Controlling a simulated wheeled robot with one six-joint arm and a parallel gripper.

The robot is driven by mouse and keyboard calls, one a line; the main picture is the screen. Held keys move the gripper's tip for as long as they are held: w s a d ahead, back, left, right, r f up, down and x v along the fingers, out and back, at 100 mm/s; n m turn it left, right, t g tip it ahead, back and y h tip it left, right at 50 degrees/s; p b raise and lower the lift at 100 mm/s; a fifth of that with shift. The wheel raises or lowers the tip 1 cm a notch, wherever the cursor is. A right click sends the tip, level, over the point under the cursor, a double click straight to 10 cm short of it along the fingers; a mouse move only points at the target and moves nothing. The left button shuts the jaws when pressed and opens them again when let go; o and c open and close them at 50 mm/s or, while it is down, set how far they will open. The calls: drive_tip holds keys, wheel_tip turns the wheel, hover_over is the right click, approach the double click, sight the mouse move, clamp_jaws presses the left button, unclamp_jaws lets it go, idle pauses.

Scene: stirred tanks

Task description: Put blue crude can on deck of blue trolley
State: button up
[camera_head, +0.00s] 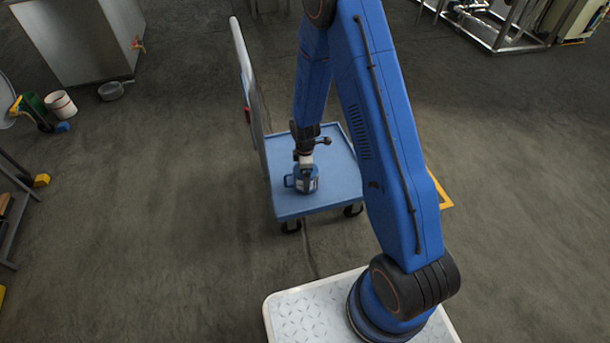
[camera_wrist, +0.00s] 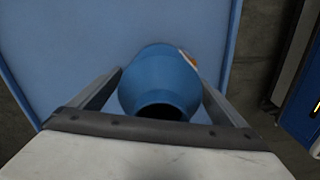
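The blue crude can (camera_head: 306,183) is a rounded blue can with a handle at its left and a pale label. It is upright over the near part of the blue trolley's deck (camera_head: 344,180), and appears to rest on it. My gripper (camera_head: 304,163) points down at the can's top. In the wrist view the can (camera_wrist: 160,82) sits between my two fingers, which appear to touch both its sides. Its dark round opening faces the camera. The blue deck (camera_wrist: 75,50) fills the background. The can's underside is hidden.
The trolley's upright handle (camera_head: 247,85) rises along the deck's left side. A white bucket (camera_head: 61,104) and a grey round dish (camera_head: 111,91) are on the floor at far left, near a metal cabinet (camera_head: 75,40). The floor right of the trolley is mostly clear.

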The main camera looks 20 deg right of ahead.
drive_tip(key=shift+r, duration=0.1)
drive_tip(key=s+d+r+m+t, duration=0.1)
drive_tip(key=s+r+m, duration=0.1)
drive_tip(key=r, duration=1)
drive_tip(key=s+d+r+m, duration=0.1)
drive_tip(key=s+r, duration=0.1)
drive_tip(key=r, duration=1)
drive_tip(key=s+d+r+m+t, duration=0.15)
drive_tip(key=s+r+m, duration=0.25)
drive_tip(key=s+r, duration=0.6)
drive_tip(key=s+d+r+m+t, duration=0.1)
drive_tip(key=s+r+m, duration=0.3)
drive_tip(key=s, duration=0.6)
drive_tip(key=s+d+r+m+t, duration=0.1)
drive_tip(key=s+r+m, duration=0.3)
drive_tip(key=s+r, duration=0.4)
drive_tip(key=shift+s+d+r+m, duration=0.2)
drive_tip(key=shift+s+d+m, duration=0.2)
drive_tip(key=shift+s+d, duration=0.45)
